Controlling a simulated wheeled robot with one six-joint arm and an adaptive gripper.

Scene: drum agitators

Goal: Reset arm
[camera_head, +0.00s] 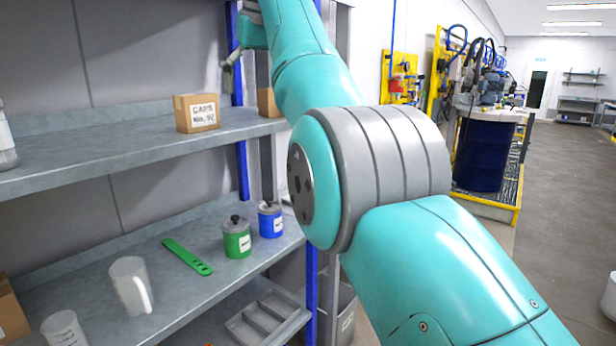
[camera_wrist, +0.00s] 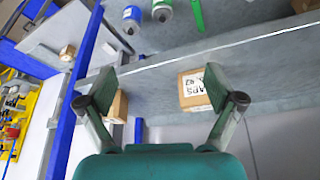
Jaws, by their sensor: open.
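My teal arm reaches up and across the middle of the head view, toward the shelving. My gripper (camera_wrist: 160,88) is open and empty in the wrist view, its two fingers spread wide. In the head view only a small part of my gripper (camera_head: 232,70) shows, beside the blue post and above the upper shelf. A cardboard box labelled CAPS (camera_head: 197,113) sits on that shelf; it also shows in the wrist view (camera_wrist: 192,91), near the right finger. A second cardboard box (camera_head: 267,102) stands by the post, near the left finger in the wrist view (camera_wrist: 118,107).
The lower shelf (camera_head: 105,260) holds a green can (camera_head: 237,240), a blue can (camera_head: 270,220), a green flat tool (camera_head: 187,256) and a white pitcher (camera_head: 130,285). A blue post (camera_head: 242,150) edges the shelving. A dark blue drum (camera_head: 482,155) stands at right; open floor (camera_head: 560,210) lies beyond.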

